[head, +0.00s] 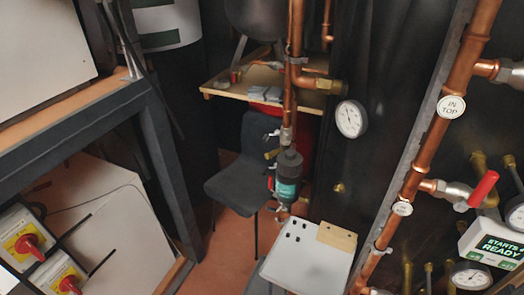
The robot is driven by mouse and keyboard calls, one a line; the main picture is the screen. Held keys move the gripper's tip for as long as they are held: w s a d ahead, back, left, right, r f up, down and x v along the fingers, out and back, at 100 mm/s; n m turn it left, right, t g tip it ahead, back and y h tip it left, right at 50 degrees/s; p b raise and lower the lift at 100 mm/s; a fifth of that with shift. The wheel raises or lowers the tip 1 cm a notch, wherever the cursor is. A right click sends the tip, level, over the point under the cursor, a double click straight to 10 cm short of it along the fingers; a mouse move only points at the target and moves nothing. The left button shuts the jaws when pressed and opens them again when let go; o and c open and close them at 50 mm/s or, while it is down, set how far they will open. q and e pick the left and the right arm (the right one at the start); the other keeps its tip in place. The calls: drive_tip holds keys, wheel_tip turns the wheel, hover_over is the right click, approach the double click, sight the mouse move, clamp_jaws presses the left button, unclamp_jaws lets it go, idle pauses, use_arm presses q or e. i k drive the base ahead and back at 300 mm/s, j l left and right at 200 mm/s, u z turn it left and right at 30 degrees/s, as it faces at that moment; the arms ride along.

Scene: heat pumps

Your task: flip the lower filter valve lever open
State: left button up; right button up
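The filter (288,175), a dark canister with a teal label, hangs upright on a vertical copper pipe (291,92) near the middle of the head view. Small valve fittings (273,154) sit just above it. A small pale fitting (279,208) sits just below its bottom end, where the lower valve would be. A small red part shows at the filter's left side. These parts are too small to tell how the lower lever is turned. Neither of my grippers is in view, and nothing visibly touches the filter or its valves.
A round gauge (350,118) is right of the pipe. A dark chair (243,165) stands left of the filter, below a wooden shelf (222,88). A pale panel (304,262) is below. Copper pipe with a red-handled valve (483,189) runs along the right.

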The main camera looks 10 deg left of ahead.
sight(266, 171)
drive_tip(key=k+j, duration=0.1)
drive_tip(key=j, duration=0.2)
drive_tip(key=k+j+u, duration=0.1)
drive_tip(key=j, duration=0.15)
drive_tip(key=i+j+u, duration=0.25)
drive_tip(key=i+j, duration=0.15)
drive_tip(key=i+j+u, duration=0.3)
drive_tip(key=i, duration=0.3)
